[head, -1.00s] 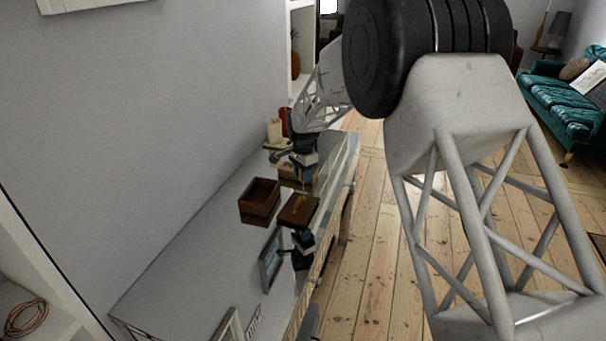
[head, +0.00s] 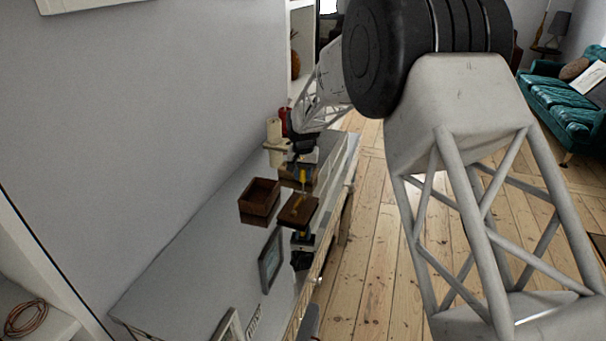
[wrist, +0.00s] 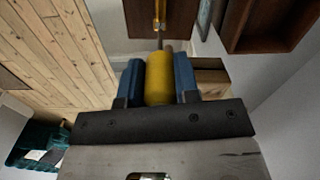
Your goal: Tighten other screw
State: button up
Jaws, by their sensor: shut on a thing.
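My gripper (wrist: 159,82) is shut on the yellow handle of a screwdriver (wrist: 159,78), which sits between its two blue fingers. In the head view the screwdriver (head: 303,176) hangs roughly upright below the wrist. Its thin shaft points down towards a flat dark wooden piece (head: 305,214). A small orange-gold item (head: 296,207) shows on that piece, and a golden part (wrist: 160,10) shows past the shaft in the wrist view. I cannot tell whether the tip touches a screw. No screw head is clear.
An open dark wooden box (head: 259,198) stands to the left on the glossy grey cabinet top (head: 205,262). A picture frame (head: 271,260) is nearer. Candles (head: 275,130) stand at the back by the wall. The cabinet's right edge drops to the floorboards.

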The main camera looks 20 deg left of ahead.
jog(key=shift+n, duration=1.6)
jog(key=shift+f, duration=0.5)
dwell(0.6)
jog(key=shift+m, duration=0.3)
jog(key=shift+m, duration=1.7)
jog(key=shift+f, duration=0.1)
jog(key=shift+m, duration=0.3)
jog(key=shift+m, duration=1.7)
